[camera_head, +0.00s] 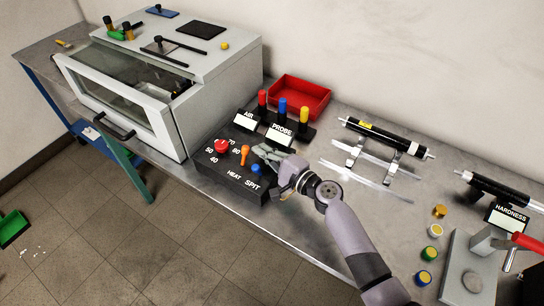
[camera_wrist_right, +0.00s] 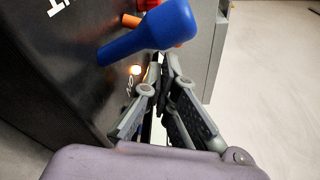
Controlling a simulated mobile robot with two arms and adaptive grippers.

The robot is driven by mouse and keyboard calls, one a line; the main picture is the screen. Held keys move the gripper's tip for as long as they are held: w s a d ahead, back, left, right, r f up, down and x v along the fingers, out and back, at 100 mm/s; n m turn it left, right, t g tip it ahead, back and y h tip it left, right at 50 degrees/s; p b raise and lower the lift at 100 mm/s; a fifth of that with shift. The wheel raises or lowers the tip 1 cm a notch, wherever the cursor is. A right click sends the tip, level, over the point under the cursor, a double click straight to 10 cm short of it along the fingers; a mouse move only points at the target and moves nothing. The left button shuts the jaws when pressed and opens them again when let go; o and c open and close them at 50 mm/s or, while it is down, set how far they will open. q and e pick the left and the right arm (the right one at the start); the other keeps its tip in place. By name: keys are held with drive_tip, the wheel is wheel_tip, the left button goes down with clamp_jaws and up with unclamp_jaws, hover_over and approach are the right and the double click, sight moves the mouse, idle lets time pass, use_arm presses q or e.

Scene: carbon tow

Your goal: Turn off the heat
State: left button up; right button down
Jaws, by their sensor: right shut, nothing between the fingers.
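A black control box (camera_head: 215,172) stands on the bench with HEAT and SPIT labels and a number scale. On it are a red knob (camera_head: 221,146), an orange lever (camera_head: 245,152) and a blue knob (camera_head: 257,169). My right gripper (camera_head: 262,152) is over the box's right side, close to the blue knob. In the right wrist view the gripper (camera_wrist_right: 163,62) is shut and empty, with the blue knob (camera_wrist_right: 150,35) just beyond the fingertips; I cannot tell if they touch. A small glowing light (camera_wrist_right: 135,70) shows on the box. My left gripper is out of view.
A white oven-like cabinet (camera_head: 215,72) with a glass front is left of the box. Behind the box are AIR and PROBE signs, coloured handles and a red tray (camera_head: 299,81). Black cylinders (camera_head: 388,138) on stands lie to the right. Bare bench lies between.

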drive_tip(key=shift+w+a, duration=0.1)
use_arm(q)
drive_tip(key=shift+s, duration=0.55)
use_arm(e)
drive_tip(key=shift+b, duration=0.35)
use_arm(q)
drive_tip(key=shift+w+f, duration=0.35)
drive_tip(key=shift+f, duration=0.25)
use_arm(e)
drive_tip(key=shift+r+n, duration=0.1)
drive_tip(key=shift+n, duration=0.3)
use_arm(q)
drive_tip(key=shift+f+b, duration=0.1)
drive_tip(key=shift+b, duration=0.25)
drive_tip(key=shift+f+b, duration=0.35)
use_arm(e)
drive_tip(key=shift+s+a+r+n, duration=0.1)
drive_tip(key=shift+s+n, duration=0.1)
drive_tip(key=shift+n, duration=0.1)
